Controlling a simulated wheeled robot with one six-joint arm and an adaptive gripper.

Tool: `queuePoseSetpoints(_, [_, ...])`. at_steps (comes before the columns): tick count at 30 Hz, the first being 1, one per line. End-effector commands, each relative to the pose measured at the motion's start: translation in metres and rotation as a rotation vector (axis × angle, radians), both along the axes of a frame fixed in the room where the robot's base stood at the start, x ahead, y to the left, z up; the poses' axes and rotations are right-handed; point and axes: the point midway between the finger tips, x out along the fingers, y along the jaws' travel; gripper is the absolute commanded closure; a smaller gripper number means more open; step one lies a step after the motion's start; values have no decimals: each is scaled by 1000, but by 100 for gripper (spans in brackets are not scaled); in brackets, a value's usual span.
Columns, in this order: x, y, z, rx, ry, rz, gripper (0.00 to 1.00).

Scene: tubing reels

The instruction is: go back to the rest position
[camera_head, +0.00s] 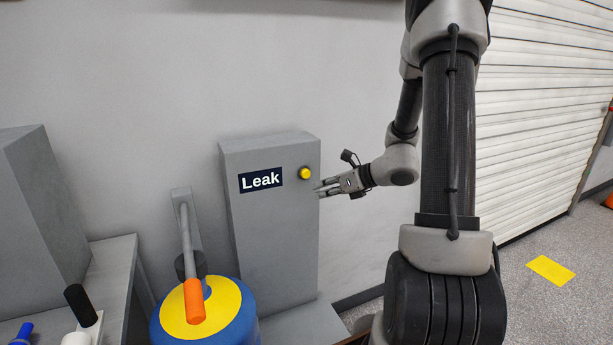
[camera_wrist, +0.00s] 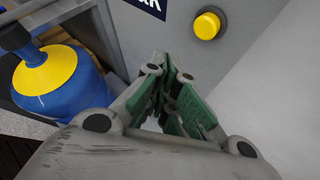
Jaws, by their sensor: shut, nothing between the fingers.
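My gripper (camera_head: 322,190) is shut and empty, at the end of my arm in the head view. It is just right of and slightly below the yellow button (camera_head: 305,173) on the grey box labelled "Leak" (camera_head: 270,240). In the wrist view, the closed fingers (camera_wrist: 168,75) point toward the grey box face, and the yellow button (camera_wrist: 207,25) shows above and right of the fingertips. I cannot tell whether the fingertips touch the box.
A blue reel with a yellow top (camera_head: 235,310) and an orange-handled lever (camera_head: 194,300) stand left of the box. A grey bench (camera_head: 115,260) is at far left. A shutter door (camera_head: 540,110) and open floor with a yellow patch (camera_head: 551,270) lie right.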

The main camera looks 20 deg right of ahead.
Motion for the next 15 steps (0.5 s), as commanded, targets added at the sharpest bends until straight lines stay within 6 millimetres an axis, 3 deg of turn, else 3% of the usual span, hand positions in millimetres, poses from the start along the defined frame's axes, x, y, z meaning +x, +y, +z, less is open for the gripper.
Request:
queuePoseSetpoints(11, [-3, 1, -2, -69, -42, 57, 100])
queuePoseSetpoints(15, [-53, 11, -26, -248, -70, 335, 100])
